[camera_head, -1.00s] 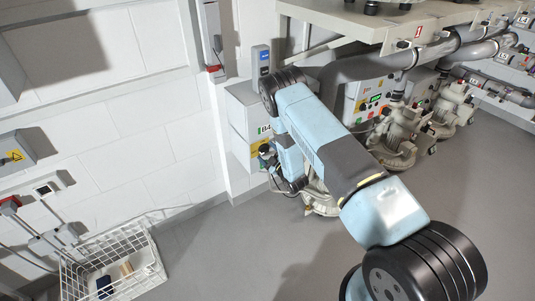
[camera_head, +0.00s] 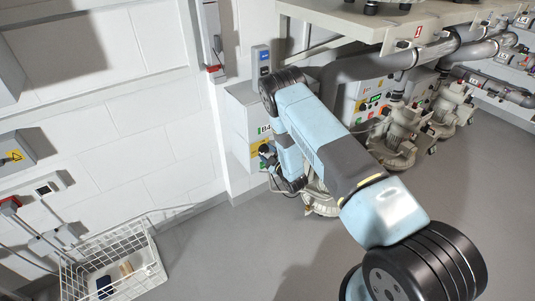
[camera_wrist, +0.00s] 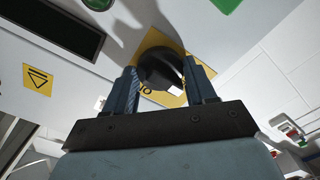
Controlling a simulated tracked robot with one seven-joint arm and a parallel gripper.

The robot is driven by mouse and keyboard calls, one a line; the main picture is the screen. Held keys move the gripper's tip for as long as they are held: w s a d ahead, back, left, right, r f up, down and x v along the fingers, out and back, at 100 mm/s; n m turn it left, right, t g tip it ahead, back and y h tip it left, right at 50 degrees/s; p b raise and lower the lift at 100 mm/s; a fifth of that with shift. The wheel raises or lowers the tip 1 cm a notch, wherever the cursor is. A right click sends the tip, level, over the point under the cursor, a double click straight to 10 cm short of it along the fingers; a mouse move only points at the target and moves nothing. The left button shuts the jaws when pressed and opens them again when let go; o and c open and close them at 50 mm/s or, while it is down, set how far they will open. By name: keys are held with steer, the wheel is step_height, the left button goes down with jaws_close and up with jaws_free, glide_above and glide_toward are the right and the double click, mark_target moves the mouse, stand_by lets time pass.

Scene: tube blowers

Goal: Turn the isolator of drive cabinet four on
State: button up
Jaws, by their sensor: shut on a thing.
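The isolator is a black rotary handle (camera_wrist: 160,66) on a yellow plate (camera_wrist: 172,99) in the wrist view. My gripper (camera_wrist: 162,84) has one finger on each side of the handle and is shut on it. A mark like an O shows on the plate beside the left finger; the handle's exact setting is hard to tell. In the head view the pale grey drive cabinet (camera_head: 243,117) stands by the wall corner, with a partly hidden label and a yellow plate (camera_head: 256,146). My gripper (camera_head: 265,156) is at its front, small and partly hidden by my arm.
A green lamp or button (camera_wrist: 98,3), a dark display (camera_wrist: 50,25) and a yellow warning label (camera_wrist: 38,79) are near the handle. A white wire basket (camera_head: 112,268) is at the lower left. Pumps (camera_head: 398,140) and pipes stand right of the cabinet. The middle floor is clear.

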steer(key=shift+m, duration=0.3)
steer(key=shift+d+m, duration=0.1)
steer(key=shift+m, duration=8.5)
steer(key=o, duration=0.7)
steer(key=shift+w+d, duration=0.1)
steer(key=o, duration=0.3)
steer(key=shift+o, duration=0.2)
steer(key=v, duration=1.3)
steer(key=shift+s, duration=0.35)
